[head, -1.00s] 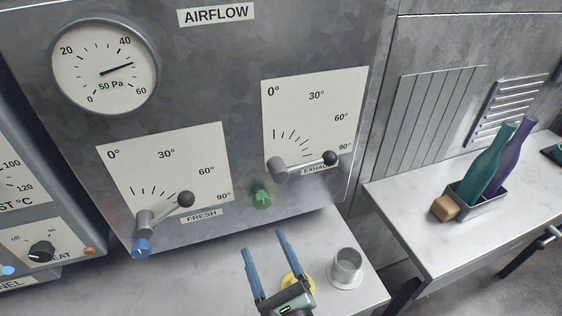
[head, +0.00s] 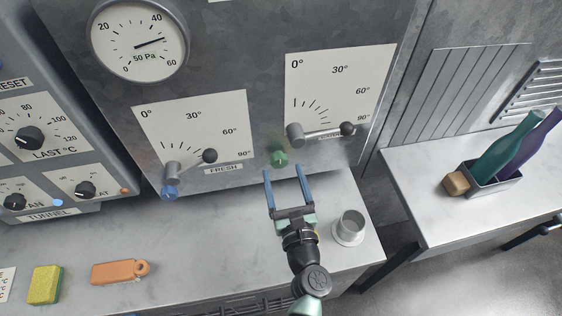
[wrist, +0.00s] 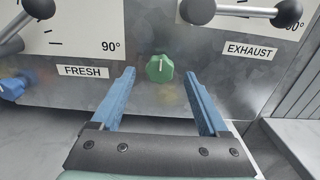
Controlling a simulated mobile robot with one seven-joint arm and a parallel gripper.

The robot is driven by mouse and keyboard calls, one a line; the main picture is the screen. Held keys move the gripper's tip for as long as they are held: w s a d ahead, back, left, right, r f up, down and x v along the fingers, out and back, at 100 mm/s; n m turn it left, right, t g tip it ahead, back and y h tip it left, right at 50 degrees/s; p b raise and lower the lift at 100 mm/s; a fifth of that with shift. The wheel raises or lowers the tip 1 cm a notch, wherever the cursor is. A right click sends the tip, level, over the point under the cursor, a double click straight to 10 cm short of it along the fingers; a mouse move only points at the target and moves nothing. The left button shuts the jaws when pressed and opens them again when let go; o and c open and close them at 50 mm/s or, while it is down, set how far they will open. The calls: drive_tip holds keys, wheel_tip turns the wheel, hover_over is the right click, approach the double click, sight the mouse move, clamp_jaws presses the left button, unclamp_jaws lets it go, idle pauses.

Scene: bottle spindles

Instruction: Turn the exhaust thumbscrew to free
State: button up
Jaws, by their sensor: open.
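The green thumbscrew (head: 279,157) sits on the lower panel, just below and left of the exhaust lever (head: 322,132). In the wrist view the green thumbscrew (wrist: 160,68) has a pale line that is nearly upright. My gripper (head: 283,169) is open, its two blue fingers pointing at the panel. In the wrist view the thumbscrew appears centred between the fingertips of my gripper (wrist: 159,76); I cannot tell whether they reach around it. The exhaust lever lies close to the 90° mark.
Left of it are the fresh lever (head: 190,165) and a blue thumbscrew (head: 169,192). A metal cup (head: 350,227) stands right of my arm. An orange tool (head: 120,271) and yellow sponge (head: 45,285) lie at left. Bottles (head: 508,148) stand in a tray on the right table.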

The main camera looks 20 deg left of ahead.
sight(280, 163)
drive_tip(key=shift+x, duration=1.75)
clamp_jaws()
